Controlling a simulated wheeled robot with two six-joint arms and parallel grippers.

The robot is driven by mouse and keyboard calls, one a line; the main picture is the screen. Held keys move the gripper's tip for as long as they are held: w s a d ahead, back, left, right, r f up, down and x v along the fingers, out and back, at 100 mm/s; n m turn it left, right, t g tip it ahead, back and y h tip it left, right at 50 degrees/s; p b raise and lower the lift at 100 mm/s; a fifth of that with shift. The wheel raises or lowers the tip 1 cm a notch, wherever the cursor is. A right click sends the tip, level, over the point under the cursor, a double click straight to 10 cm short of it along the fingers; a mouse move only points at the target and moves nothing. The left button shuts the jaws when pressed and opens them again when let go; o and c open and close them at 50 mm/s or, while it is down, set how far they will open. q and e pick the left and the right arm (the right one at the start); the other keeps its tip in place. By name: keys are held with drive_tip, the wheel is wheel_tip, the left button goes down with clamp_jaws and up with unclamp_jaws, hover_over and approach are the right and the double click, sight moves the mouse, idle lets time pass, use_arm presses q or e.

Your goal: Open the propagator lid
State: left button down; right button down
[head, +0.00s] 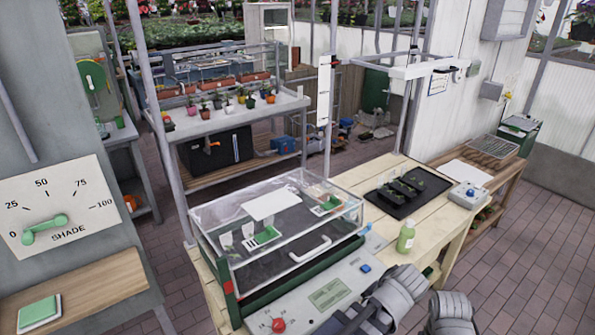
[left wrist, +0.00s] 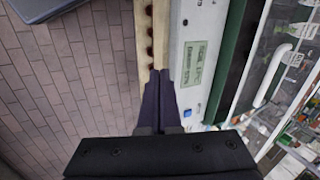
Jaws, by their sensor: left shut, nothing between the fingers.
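The propagator's clear lid (head: 225,215) sits down over its dark green base (head: 300,272) on the wooden bench. A white bar handle (head: 310,248) is on the lid's front face; it also shows at the right of the left wrist view (left wrist: 272,75). A grey control panel with a green display (head: 328,293) runs along the front. My left gripper (left wrist: 160,73) is shut and empty, over the panel's front edge and apart from the handle. Grey arm parts of mine show at the bottom right of the head view; my right gripper is not visible.
A green bottle (head: 405,236) and a black tray (head: 408,190) stand on the bench right of the propagator. A blue button (head: 365,267) and a red knob (head: 278,325) are on the panel. Brick floor lies open to the right.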

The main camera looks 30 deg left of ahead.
use_arm(q)
drive_tip(key=w+a+r+t+y+b, duration=0.1)
drive_tip(key=w+a+r+y, duration=0.35)
drive_tip(key=a, duration=0.25)
drive_tip(key=w+a+r+t+y+b, duration=0.1)
drive_tip(key=w+a+r+t+y, duration=0.15)
drive_tip(key=w+a, duration=0.3)
drive_tip(key=w+a+r+t+y+b, duration=0.1)
drive_tip(key=w+a+r+y, duration=0.1)
drive_tip(key=r, duration=0.2)
drive_tip(key=w+a+r+m+t+y, duration=0.1)
drive_tip(key=a+r+y, duration=0.15)
drive_tip(key=r, duration=0.25)
drive_tip(key=w+a+r+t+y+b, duration=0.1)
drive_tip(key=w+a+r+y, duration=0.1)
drive_tip(key=r+y, duration=0.15)
drive_tip(key=w+a+r+p, duration=0.1)
drive_tip(key=w+a, duration=0.1)
drive_tip(key=a, duration=0.4)
drive_tip(key=w+a+r+h+p, duration=0.1)
drive_tip(key=w+a, duration=0.2)
drive_tip(key=a, duration=0.3)
drive_tip(key=shift+a+r+p, duration=0.35)
drive_tip(key=shift+a, duration=0.05)
drive_tip(key=shift+g, duration=0.25)
